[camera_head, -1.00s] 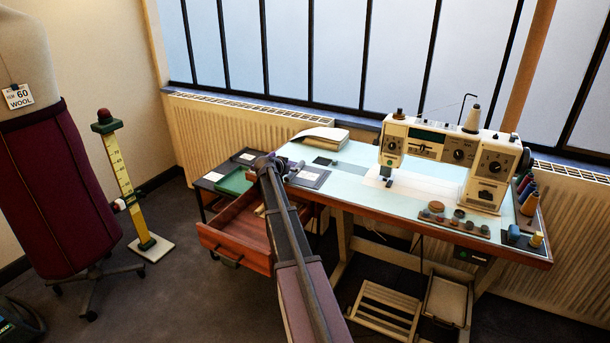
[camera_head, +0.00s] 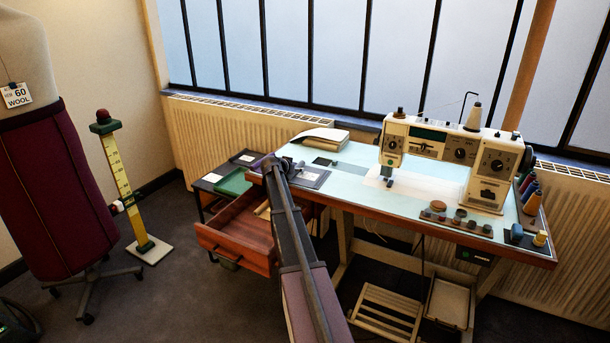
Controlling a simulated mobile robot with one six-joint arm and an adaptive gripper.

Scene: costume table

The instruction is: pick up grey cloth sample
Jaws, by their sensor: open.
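A grey square (camera_head: 322,184) with a white label lies at the left end of the work table, just right of my arm's end. It looks like the grey cloth sample, but its material is too small to tell. My gripper (camera_head: 266,168) is at the far end of my arm, near the table's left edge and above the open drawer. It is seen from behind and partly hidden by my arm. It is open, and nothing shows in it. Whether it touches anything cannot be told.
The work table (camera_head: 345,178) carries a sewing machine (camera_head: 490,170), a stack of cloth or paper (camera_head: 320,138) and several spools. A green tray (camera_head: 233,182) and dark labelled squares (camera_head: 212,178) lie on a low stand. An open wooden drawer (camera_head: 232,240) juts out below.

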